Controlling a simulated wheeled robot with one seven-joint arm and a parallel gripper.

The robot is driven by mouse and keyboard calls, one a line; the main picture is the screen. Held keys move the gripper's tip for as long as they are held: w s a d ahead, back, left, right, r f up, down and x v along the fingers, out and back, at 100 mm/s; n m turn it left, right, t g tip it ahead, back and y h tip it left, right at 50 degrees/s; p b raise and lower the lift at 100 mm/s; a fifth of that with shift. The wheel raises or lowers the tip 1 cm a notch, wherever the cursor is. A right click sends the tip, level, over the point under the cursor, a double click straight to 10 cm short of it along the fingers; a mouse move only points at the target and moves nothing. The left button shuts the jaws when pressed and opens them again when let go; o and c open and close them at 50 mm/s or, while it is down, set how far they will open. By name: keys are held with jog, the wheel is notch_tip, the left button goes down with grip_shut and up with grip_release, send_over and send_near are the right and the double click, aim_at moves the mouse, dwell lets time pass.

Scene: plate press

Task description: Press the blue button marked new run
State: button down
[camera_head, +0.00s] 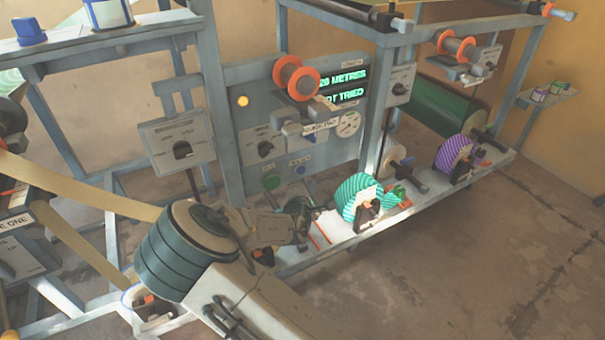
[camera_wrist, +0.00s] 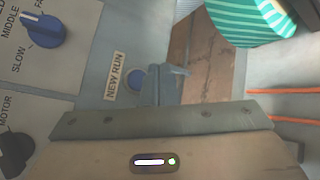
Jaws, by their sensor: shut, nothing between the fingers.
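The blue button (camera_wrist: 136,79) sits beside the NEW RUN label (camera_wrist: 115,76) in the wrist view, on the grey panel. In the head view the blue button (camera_head: 301,170) is on the lower panel, right of a green button (camera_head: 271,181). My gripper (camera_wrist: 172,80) is shut and empty; its narrow tips appear just right of the blue button in the wrist view. Whether they touch it cannot be told. In the head view my gripper (camera_head: 310,204) is dark and small, below the blue button.
A teal striped spool (camera_head: 352,194) stands close right of my gripper. A speed knob (camera_wrist: 40,30) is at upper left in the wrist view. An orange-rimmed reel (camera_head: 297,77) hangs above the panel. A lit display (camera_head: 345,88) reads partly "METRES". Open floor lies at right.

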aim_at(306, 171)
jog(key=shift+w+a+p, duration=0.15)
jog(key=shift+w+a, duration=0.35)
jog(key=shift+w, duration=0.2)
jog(key=shift+w+a+p, duration=0.15)
jog(key=shift+w+a, duration=0.3)
jog(key=shift+w, duration=0.2)
jog(key=shift+w, duration=0.1)
dwell(1.1)
jog(key=shift+w+a, duration=0.15)
jog(key=shift+a, duration=0.05)
jog(key=shift+w+a+p, duration=0.25)
jog(key=shift+w+p, duration=0.1)
dwell(0.8)
jog(key=shift+s+d+p, duration=0.3)
jog(key=shift+s+d, duration=0.2)
jog(key=shift+s, duration=0.2)
jog(key=shift+s+d+p, duration=0.4)
jog(key=shift+s+d, duration=0.3)
jog(key=shift+s, duration=0.35)
jog(key=shift+s+d+p, duration=0.35)
jog(key=shift+s+d, duration=0.35)
jog(key=shift+s, duration=0.3)
